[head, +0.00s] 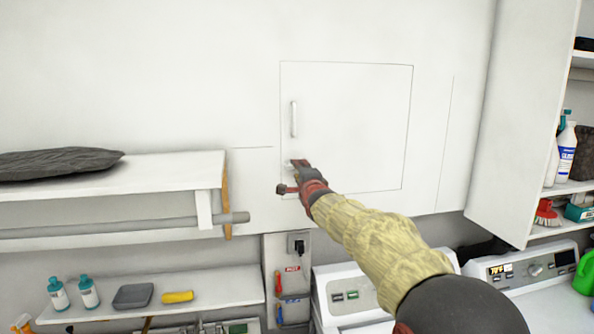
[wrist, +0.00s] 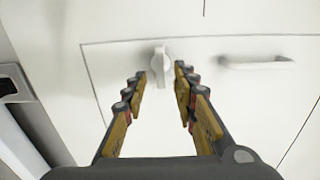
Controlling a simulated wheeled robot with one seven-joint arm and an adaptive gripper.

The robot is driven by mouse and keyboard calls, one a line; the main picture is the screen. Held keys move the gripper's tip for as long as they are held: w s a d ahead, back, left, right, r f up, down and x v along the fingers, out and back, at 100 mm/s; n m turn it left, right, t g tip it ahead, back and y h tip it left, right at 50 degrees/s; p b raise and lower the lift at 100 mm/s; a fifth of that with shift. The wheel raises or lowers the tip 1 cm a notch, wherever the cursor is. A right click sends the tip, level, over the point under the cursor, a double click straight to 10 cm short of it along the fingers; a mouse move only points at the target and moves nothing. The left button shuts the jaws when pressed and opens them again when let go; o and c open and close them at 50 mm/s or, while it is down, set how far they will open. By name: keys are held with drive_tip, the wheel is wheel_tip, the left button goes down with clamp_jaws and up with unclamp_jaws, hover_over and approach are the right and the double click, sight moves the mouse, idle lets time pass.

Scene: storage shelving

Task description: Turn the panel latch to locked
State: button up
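The white square panel (head: 365,120) is set flush in the wall, with a white bar handle (head: 293,118) near its left edge. In the wrist view, the panel latch (wrist: 160,62) is a small pale knob with a narrow tab near the panel's edge; the bar handle (wrist: 255,65) lies to its right. My gripper (head: 290,178) is at the panel's lower left in the head view, largely hiding the latch. In the wrist view, my gripper (wrist: 160,76) is open, its fingertips on either side of the latch. I cannot tell whether they touch it.
A shelf (head: 190,167) with a dark cushion (head: 55,162) and a grey rod (head: 130,226) below it lie to the left. White machines (head: 345,290) stand below the panel. An open cabinet door (head: 525,120) stands to the right. The wall around the panel is bare.

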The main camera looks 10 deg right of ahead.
drive_tip(key=s, duration=0.9)
drive_tip(key=s+f+n+g, duration=0.4)
drive_tip(key=s+f+n, duration=0.1)
drive_tip(key=f, duration=0.4)
drive_tip(key=s+f+n+g, duration=0.3)
drive_tip(key=s+f+n, duration=0.1)
drive_tip(key=f, duration=0.6)
drive_tip(key=s+f+n+g+b, duration=0.1)
drive_tip(key=s+f+n+b, duration=0.2)
drive_tip(key=s, duration=1)
drive_tip(key=s+f+n+g+b, duration=0.2)
drive_tip(key=s+f, duration=0.6)
drive_tip(key=s, duration=0.6)
drive_tip(key=s+f+n+g+b, duration=0.2)
drive_tip(key=s+f+n+b, duration=0.2)
drive_tip(key=s, duration=0.9)
drive_tip(key=shift+s+a+f+b, duration=0.35)
drive_tip(key=shift+f+b, duration=0.25)
drive_tip(key=shift+f, duration=0.25)
